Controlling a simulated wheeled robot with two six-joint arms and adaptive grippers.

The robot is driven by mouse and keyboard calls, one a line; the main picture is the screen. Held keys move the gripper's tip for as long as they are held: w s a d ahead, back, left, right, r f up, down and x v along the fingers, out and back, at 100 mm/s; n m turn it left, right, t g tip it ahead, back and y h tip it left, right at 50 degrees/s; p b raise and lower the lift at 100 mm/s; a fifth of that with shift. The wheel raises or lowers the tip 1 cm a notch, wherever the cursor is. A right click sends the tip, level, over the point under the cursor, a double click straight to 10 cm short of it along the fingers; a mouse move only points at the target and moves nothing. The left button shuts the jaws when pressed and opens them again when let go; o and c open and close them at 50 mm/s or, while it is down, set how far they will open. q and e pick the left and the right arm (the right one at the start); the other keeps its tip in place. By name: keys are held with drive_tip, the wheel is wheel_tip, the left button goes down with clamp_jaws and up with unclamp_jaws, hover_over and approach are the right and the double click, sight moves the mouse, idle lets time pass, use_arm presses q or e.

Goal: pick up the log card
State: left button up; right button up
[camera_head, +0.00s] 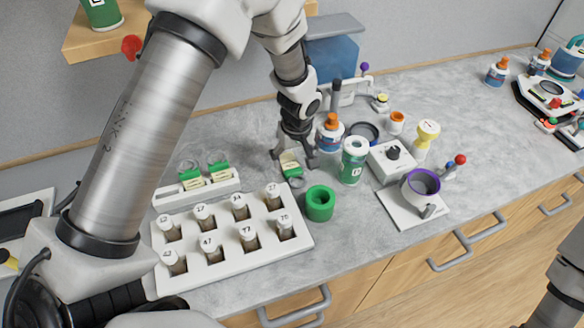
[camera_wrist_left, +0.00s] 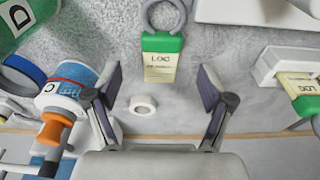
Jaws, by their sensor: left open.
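The log card (camera_wrist_left: 160,66) is a cream tag with a green top marked "LOG" and a grey ring; it lies on the grey counter. In the head view the card (camera_head: 290,167) shows just below my left gripper (camera_head: 293,157), partly hidden by its fingers. In the left wrist view my left gripper (camera_wrist_left: 161,95) is open, with its fingers on either side of the card's lower end and nothing between them but counter and a small white ring. The card lies apart from both fingers in that view. My right gripper is not in view.
A green cup (camera_head: 320,204) and a vial rack (camera_head: 222,240) stand in front of the card. A white holder (camera_head: 196,190) with two similar green-topped cards is at left. A blue-labelled bottle (camera_head: 329,134) and green-labelled jar (camera_head: 353,161) stand close at right.

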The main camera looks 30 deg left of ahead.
sight(292, 168)
use_arm(q)
drive_tip(key=f, duration=0.2)
drive_tip(key=f+p, duration=0.1)
drive_tip(key=f, duration=0.1)
drive_tip(key=shift+w+a, duration=0.1)
drive_tip(key=shift+a, duration=0.15)
drive_tip(key=shift+w+f, duration=0.1)
drive_tip(key=shift+f, duration=0.1)
drive_tip(key=shift+r, duration=0.1)
drive_tip(key=c, duration=1.1)
wheel_tip(292, 168, up, 10)
drive_tip(key=shift+b, duration=1.05)
